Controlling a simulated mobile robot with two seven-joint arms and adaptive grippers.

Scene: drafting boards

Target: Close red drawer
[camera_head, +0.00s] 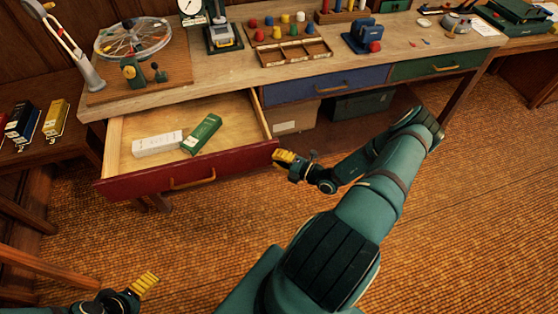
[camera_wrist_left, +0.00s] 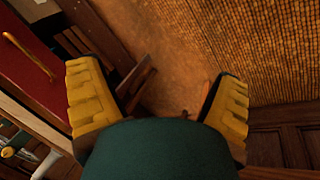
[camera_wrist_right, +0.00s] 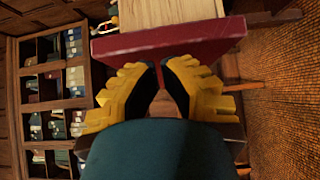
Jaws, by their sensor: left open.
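The red drawer (camera_head: 185,172) under the bench's left end is pulled open. A yellow handle (camera_head: 192,178) is on its front. A white box (camera_head: 157,144) and a green box (camera_head: 202,134) lie inside. My right gripper (camera_head: 283,156) is beside the right end of the drawer front, its fingers drawn together with nothing seen between them. In the right wrist view, the red drawer front (camera_wrist_right: 168,38) lies just beyond the fingertips (camera_wrist_right: 161,64); I cannot tell if they touch. My left gripper (camera_head: 146,283) is open and empty, low and apart from the drawer. The left wrist view shows part of the red front (camera_wrist_left: 28,72).
A blue drawer (camera_head: 322,86) and a green drawer (camera_head: 440,64) are shut in the same bench. Boxes (camera_head: 295,117) sit on the shelf below. A side table (camera_head: 55,150) with small boxes stands at left. The woven floor (camera_head: 130,235) before the drawer is mostly clear.

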